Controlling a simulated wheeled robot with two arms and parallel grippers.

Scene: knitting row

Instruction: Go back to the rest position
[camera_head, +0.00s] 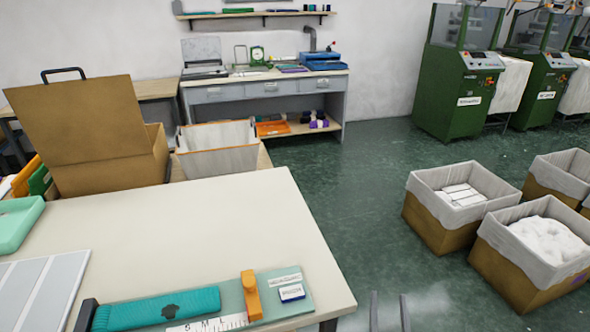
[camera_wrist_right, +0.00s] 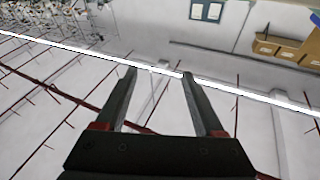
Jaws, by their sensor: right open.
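My right gripper (camera_head: 389,312) shows at the bottom edge of the head view, to the right of the pale table (camera_head: 190,225) and over the green floor. Its two fingers stand apart with nothing between them. In the right wrist view the gripper (camera_wrist_right: 158,75) is also open and empty, with a pale surface crossed by thin red lines and a bright strip behind it. My left gripper is in neither view.
A teal knitted piece (camera_head: 157,309) and an orange block (camera_head: 251,296) lie on a board at the table's front edge. A large brown box (camera_head: 105,165) stands at the table's far left. Lined cartons (camera_head: 437,222) stand on the right. The floor between is clear.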

